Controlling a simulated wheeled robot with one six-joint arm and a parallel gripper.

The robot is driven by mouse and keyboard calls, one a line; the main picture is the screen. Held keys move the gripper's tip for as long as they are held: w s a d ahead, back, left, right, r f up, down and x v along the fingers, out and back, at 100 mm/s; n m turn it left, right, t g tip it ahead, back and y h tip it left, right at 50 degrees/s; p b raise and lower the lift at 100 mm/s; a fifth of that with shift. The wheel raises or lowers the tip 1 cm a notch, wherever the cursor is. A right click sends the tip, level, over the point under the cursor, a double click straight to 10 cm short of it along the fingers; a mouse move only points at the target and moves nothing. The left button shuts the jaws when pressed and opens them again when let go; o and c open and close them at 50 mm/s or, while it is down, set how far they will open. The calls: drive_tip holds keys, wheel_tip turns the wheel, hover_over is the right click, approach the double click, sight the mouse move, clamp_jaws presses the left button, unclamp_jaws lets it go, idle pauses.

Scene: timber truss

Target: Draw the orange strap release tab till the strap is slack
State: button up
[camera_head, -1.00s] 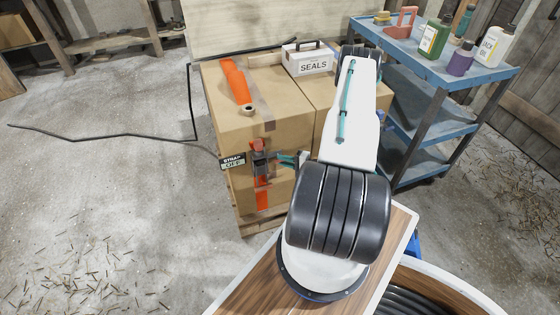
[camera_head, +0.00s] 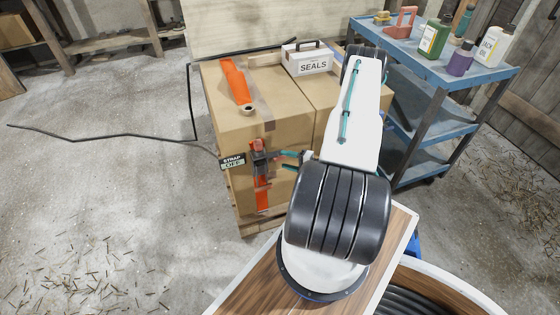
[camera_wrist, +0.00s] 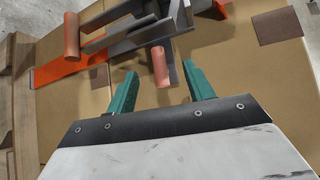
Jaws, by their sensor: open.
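An orange strap (camera_head: 262,195) runs down the front of the cardboard box, with a grey ratchet buckle (camera_head: 261,159) on it. The wrist view shows the buckle (camera_wrist: 135,38) and the strap (camera_wrist: 65,70) close up. A reddish-orange cylindrical grip (camera_wrist: 160,67) sticks out of the buckle, between and just beyond my fingertips. A second similar grip (camera_wrist: 71,36) is at the left. I cannot tell which orange part is the release tab. My gripper (camera_wrist: 160,77) is open, with teal fingers apart and no visible hold on anything. In the head view it (camera_head: 289,160) is just right of the buckle.
A small sign (camera_head: 232,162) beside the buckle reads "STRAP OFF". An orange piece with a ringed end (camera_head: 236,84) and a white SEALS box (camera_head: 307,60) lie on top of the boxes (camera_head: 225,120). A blue cart (camera_head: 440,78) with bottles stands at the right.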

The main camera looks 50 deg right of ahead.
drive_tip(key=shift+v, duration=1.95)
